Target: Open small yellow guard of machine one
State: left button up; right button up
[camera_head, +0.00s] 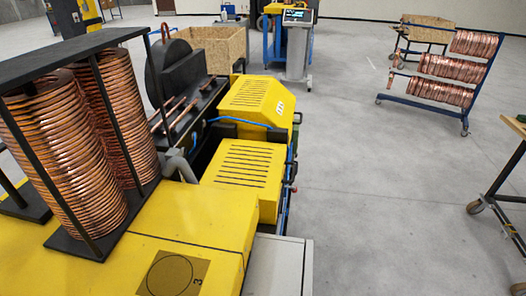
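A yellow machine (193,223) fills the lower left and centre. Two slotted yellow guards sit on it, a nearer flat-topped guard (243,163) and a farther guard with a sloped side and a small white label (258,99). Both look lowered over the machine. I cannot tell from this view which of them is the small guard, and no machine number one can be read. Neither of my grippers is in view.
Copper coil stacks (62,160) stand in a dark frame at left. A control console (298,44) and a wooden crate (213,47) are behind. A blue rack of copper coils (447,67) stands at right. Grey floor (350,190) right of the machine is clear.

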aim_at(259, 167)
jog(key=i+l+u, duration=0.15)
jog(key=i+l, duration=0.55)
jog(key=i, duration=0.15)
jog(key=i+l+u, duration=0.2)
jog(key=l+u, duration=0.25)
jog(key=i+l+u, duration=0.1)
jog(key=l+u, duration=0.8)
jog(key=l, duration=0.15)
jog(key=l+u, duration=0.45)
jog(key=l, duration=0.15)
jog(key=k+j, duration=0.05)
